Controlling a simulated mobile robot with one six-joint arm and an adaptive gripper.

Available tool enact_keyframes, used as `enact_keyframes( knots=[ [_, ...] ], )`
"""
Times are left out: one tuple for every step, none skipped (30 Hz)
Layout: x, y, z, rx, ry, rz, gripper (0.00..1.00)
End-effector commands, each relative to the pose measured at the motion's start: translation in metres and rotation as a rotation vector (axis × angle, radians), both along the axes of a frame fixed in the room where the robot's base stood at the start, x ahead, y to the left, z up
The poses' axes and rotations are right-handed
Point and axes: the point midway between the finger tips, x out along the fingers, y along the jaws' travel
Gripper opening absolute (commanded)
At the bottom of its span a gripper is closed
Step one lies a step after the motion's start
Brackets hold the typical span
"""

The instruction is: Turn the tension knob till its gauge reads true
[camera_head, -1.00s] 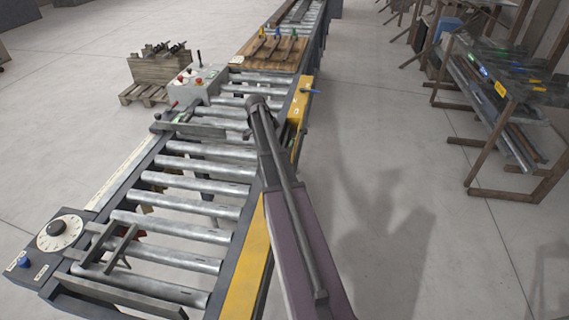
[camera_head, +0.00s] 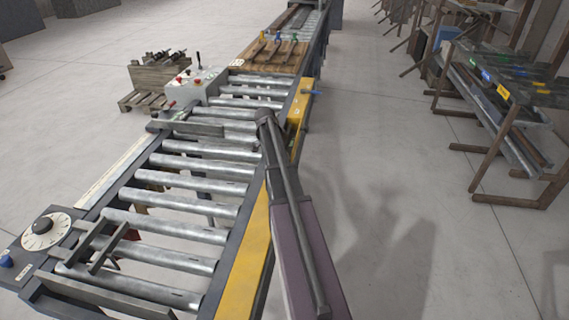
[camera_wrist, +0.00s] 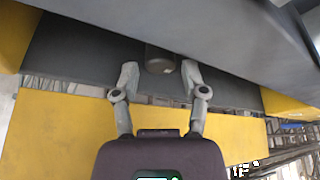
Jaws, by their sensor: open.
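In the wrist view, my gripper (camera_wrist: 159,70) is open, its two fingers on either side of a dark, short, round knob-like part (camera_wrist: 160,60). The part sits on the dark rail (camera_wrist: 90,62) between yellow panels. I cannot tell whether the fingers touch it, or whether it is the tension knob. In the head view my arm reaches to the conveyor's right side, and the gripper is hidden. A white dial (camera_head: 45,231) with a black centre knob sits on a dark panel at the conveyor's near left. Its reading is too small to tell.
A roller conveyor (camera_head: 185,209) runs away from me. A blue knob (camera_head: 6,261) is beside the dial. A grey control box (camera_head: 190,88) stands on the left side. Racks (camera_head: 500,100) stand far right; the floor between is clear.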

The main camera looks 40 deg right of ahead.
Motion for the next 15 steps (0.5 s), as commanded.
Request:
enact_keyframes(
  knots=[
    [-0.001, -0.002, -0.008, 0.000, 0.000, 0.000, 0.56],
    [-0.001, -0.003, -0.010, 0.000, 0.000, 0.000, 0.56],
    [-0.001, -0.004, -0.012, 0.000, 0.000, 0.000, 0.56],
    [-0.002, -0.005, -0.014, 0.000, 0.000, 0.000, 0.56],
    [-0.002, -0.005, -0.015, 0.000, 0.000, 0.000, 0.56],
    [-0.002, -0.006, -0.017, 0.000, 0.000, 0.000, 0.56],
    [-0.003, -0.007, -0.018, 0.000, 0.000, 0.000, 0.56],
    [-0.003, -0.007, -0.019, 0.000, 0.000, 0.000, 0.56],
    [-0.003, -0.008, -0.020, 0.000, 0.000, 0.000, 0.56],
    [-0.003, -0.008, -0.021, 0.000, 0.000, 0.000, 0.56],
    [-0.003, -0.008, -0.021, 0.000, 0.000, 0.000, 0.56],
    [-0.004, -0.009, -0.022, 0.000, 0.000, 0.000, 0.56],
    [-0.004, -0.009, -0.022, 0.000, 0.000, 0.000, 0.56],
    [-0.004, -0.009, -0.022, 0.000, 0.000, 0.000, 0.56],
    [-0.004, -0.009, -0.022, 0.000, 0.000, 0.000, 0.56]
  ],
)
